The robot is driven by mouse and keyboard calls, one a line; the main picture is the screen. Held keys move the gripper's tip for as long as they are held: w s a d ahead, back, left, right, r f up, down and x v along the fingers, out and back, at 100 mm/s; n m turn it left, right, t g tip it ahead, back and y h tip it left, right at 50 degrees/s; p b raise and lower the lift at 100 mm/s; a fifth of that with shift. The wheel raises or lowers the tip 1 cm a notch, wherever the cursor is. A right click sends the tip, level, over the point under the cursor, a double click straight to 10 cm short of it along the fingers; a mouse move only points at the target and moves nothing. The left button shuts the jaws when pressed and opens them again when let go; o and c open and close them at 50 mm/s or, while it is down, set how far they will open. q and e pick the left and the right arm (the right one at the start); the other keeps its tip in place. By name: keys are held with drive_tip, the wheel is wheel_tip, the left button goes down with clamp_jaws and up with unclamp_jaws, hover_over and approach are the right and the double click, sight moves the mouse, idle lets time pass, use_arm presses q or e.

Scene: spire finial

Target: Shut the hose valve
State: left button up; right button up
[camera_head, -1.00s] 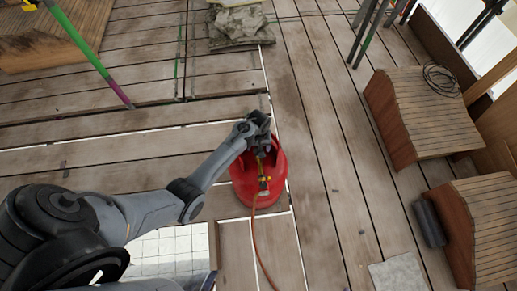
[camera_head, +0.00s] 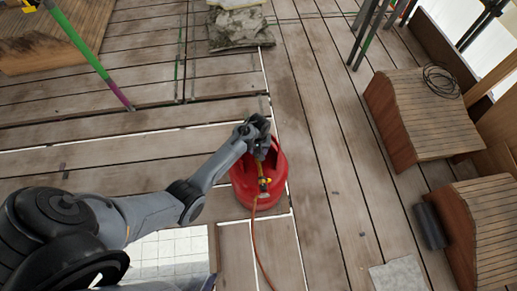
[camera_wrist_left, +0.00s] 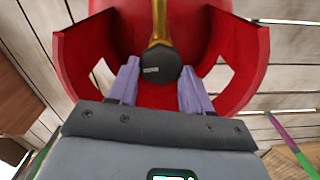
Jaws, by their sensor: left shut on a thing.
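A red gas cylinder (camera_head: 247,186) stands upright on the plank deck in the head view. A brass fitting with a yellow part (camera_head: 263,181) sits at its top, and an orange hose (camera_head: 257,240) runs from it toward the bottom edge. In the left wrist view the red collar (camera_wrist_left: 235,60) surrounds a dark valve knob (camera_wrist_left: 160,77) on a brass stem (camera_wrist_left: 160,25). My left gripper (camera_wrist_left: 158,88) has its two purple fingers on either side of the knob and is shut on it. My right gripper is not seen.
Wooden slatted boxes (camera_head: 425,115) stand at the right, one with a coiled cable (camera_head: 441,80). A dark roll (camera_head: 430,223) lies near them. A folded cloth stack (camera_head: 240,27) lies at the back. A green and purple pole (camera_head: 88,55) leans at the left. The deck around the cylinder is mostly clear.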

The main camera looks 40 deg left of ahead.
use_arm(q)
drive_tip(key=m+p, duration=0.3)
drive_tip(key=shift+r, duration=0.2)
drive_tip(key=shift+m+p, duration=0.55)
drive_tip(key=shift+m, duration=0.25)
drive_tip(key=m+p, duration=0.1)
drive_tip(key=m, duration=0.1)
drive_tip(key=shift+d+f+m, duration=0.1)
drive_tip(key=shift+m, duration=0.3)
drive_tip(key=m+p, duration=0.1)
drive_tip(key=m, duration=0.1)
drive_tip(key=shift+m, duration=0.4)
drive_tip(key=m, duration=0.2)
drive_tip(key=shift+d+m, duration=0.1)
drive_tip(key=shift+m, duration=0.2)
drive_tip(key=m, duration=0.5)
drive_tip(key=shift+s+d+f+m, duration=0.1)
drive_tip(key=shift+d+f+m, duration=0.05)
drive_tip(key=shift+m, duration=0.25)
